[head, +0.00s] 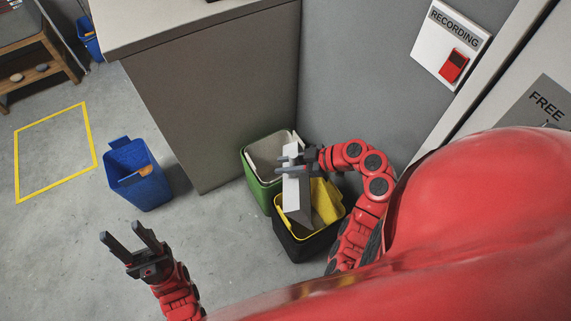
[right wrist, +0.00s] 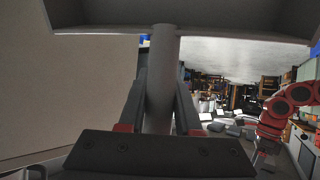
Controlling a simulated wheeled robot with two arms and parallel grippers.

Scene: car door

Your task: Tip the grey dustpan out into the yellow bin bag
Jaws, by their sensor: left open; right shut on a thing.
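The grey dustpan (head: 299,199) is tilted steeply over the yellow bin bag (head: 327,200) that lines a black bin. My right gripper (head: 290,162) is shut on the dustpan's handle, above the bin. In the right wrist view the round handle (right wrist: 161,85) runs between the fingers up to the pan (right wrist: 190,20). I cannot see whether anything is in the pan, and the dustpan hides part of the bag's opening. My left gripper (head: 130,240) is open and empty over the floor at the lower left.
A green bin with a pale liner (head: 259,182) stands against the black bin (head: 301,249). A blue bin (head: 142,181) stands on the floor to the left. A grey counter (head: 215,95) and wall bound the space behind. The floor near my left gripper is clear.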

